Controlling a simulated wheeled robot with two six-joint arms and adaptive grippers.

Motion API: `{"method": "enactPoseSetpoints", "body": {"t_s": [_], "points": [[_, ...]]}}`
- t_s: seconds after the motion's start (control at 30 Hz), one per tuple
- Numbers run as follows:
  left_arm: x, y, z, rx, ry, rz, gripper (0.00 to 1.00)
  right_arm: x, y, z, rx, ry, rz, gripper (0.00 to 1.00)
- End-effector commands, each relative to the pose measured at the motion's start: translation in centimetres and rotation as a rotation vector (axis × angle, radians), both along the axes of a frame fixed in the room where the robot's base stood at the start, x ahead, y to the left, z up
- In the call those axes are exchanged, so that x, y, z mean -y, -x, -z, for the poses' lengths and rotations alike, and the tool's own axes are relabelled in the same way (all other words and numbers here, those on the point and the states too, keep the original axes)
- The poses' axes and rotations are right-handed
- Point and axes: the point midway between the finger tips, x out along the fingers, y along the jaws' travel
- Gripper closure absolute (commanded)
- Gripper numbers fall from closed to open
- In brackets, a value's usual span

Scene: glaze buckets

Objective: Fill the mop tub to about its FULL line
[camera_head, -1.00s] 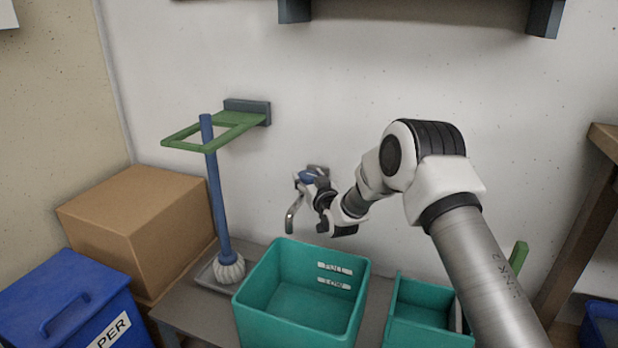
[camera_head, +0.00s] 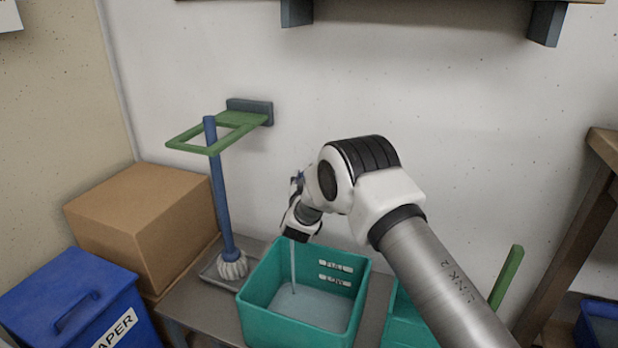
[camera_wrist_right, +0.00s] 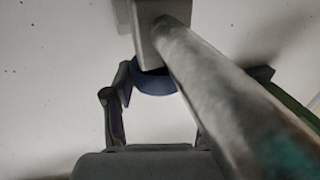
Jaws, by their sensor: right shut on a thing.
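The teal mop tub (camera_head: 262,325) stands on the bench with FULL (camera_head: 339,267) and LOW (camera_head: 335,280) labels inside its back wall. A thin stream of water (camera_head: 293,268) falls into it. The water surface (camera_head: 312,307) lies a little below the LOW label. My right gripper (camera_wrist_right: 155,84) is shut on the blue tap knob (camera_wrist_right: 155,82), under the metal tap spout (camera_wrist_right: 215,85) in the wrist view. In the head view my right wrist hides most of the tap and the fingers. My left gripper is out of view.
A second teal container (camera_head: 408,325) stands right of the tub, partly behind my arm. A blue-handled mop (camera_head: 222,200) stands in a tray at left, within a green wall bracket (camera_head: 190,143). A cardboard box (camera_head: 145,215) and blue paper bin (camera_head: 65,300) are further left.

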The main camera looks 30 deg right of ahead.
Motion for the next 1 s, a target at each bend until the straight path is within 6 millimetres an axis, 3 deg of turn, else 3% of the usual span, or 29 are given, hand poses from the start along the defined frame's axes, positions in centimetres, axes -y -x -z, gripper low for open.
{"method": "enactPoseSetpoints", "body": {"t_s": [0.23, 0.27, 0.3, 0.33, 0.73, 1.0], "points": [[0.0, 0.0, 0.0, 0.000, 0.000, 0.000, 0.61, 0.0, -0.1, -0.2, 0.004, 0.001, -0.001, 0.78], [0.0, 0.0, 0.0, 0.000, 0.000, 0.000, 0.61, 0.0, -0.1, -0.2, 0.004, 0.001, -0.001, 0.36], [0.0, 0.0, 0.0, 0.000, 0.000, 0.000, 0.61, 0.0, -0.1, -0.2, 0.004, 0.001, -0.001, 0.22], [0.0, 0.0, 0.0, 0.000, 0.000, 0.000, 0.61, 0.0, -0.1, -0.2, 0.004, 0.001, -0.001, 0.18], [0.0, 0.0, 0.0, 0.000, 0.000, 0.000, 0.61, -0.5, 0.6, -0.1, 0.001, 0.001, -0.002, 0.18], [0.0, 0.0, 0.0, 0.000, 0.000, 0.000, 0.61, -3.9, 5.7, -0.1, -0.001, 0.004, -0.004, 0.18]]}}
